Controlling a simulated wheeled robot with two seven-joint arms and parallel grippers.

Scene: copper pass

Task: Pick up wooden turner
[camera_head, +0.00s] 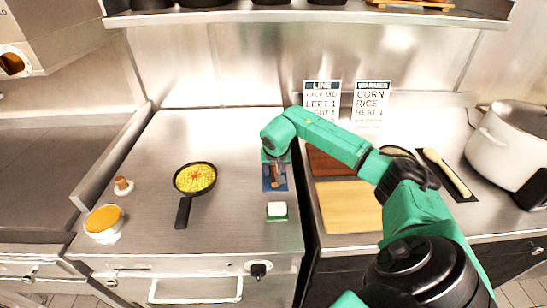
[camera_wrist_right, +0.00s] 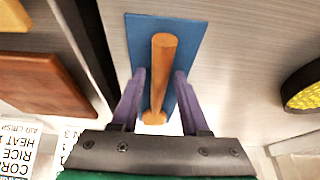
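The wooden turner (camera_head: 275,183) lies on a blue mat (camera_head: 267,187) on the steel counter, partly hidden by my right gripper (camera_head: 275,163) just above it. In the right wrist view the turner's brown handle (camera_wrist_right: 163,50) runs between the two purple fingers of my right gripper (camera_wrist_right: 160,75). Those fingers are open, one on each side of the handle, with a visible gap on both sides. The blue mat (camera_wrist_right: 188,42) shows behind the handle. My left gripper is not in view.
A black pan (camera_head: 184,212) of yellow food stands left of the mat. A white block on a green base (camera_head: 277,217) sits in front. A cutting board (camera_head: 350,207), a dark red board (camera_head: 325,165) and a large pot (camera_head: 505,150) are to the right.

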